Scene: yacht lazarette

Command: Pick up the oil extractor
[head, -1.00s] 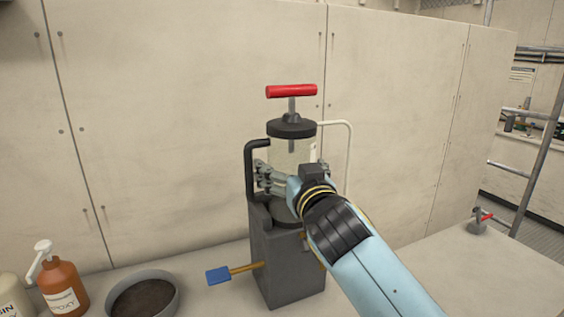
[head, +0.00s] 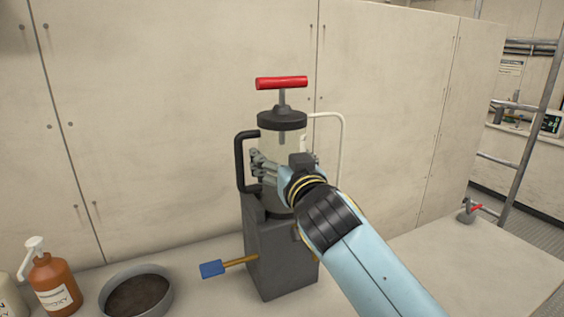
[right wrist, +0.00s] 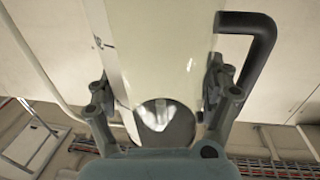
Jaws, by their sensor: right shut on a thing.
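The oil extractor (head: 282,120) is a clear upright cylinder with a black cap, a red T-handle on top, a black side handle on its left and a thin white tube on its right. It stands at the dark grey block; my wrist hides part of its lower end, so I cannot tell whether it touches the block. My right gripper (head: 285,166) is shut around the middle of the cylinder. In the right wrist view the fingers (right wrist: 160,92) press on both sides of the pale body (right wrist: 165,45), with the black handle beside the right finger. My left gripper is not in view.
The dark grey block (head: 285,265) stands on the pale bench (head: 400,285). A blue-ended brush or paddle (head: 212,269) sticks out to its left. A round grey bowl (head: 165,297) and an orange pump bottle (head: 52,285) are farther left. A panelled wall (head: 170,120) is close behind.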

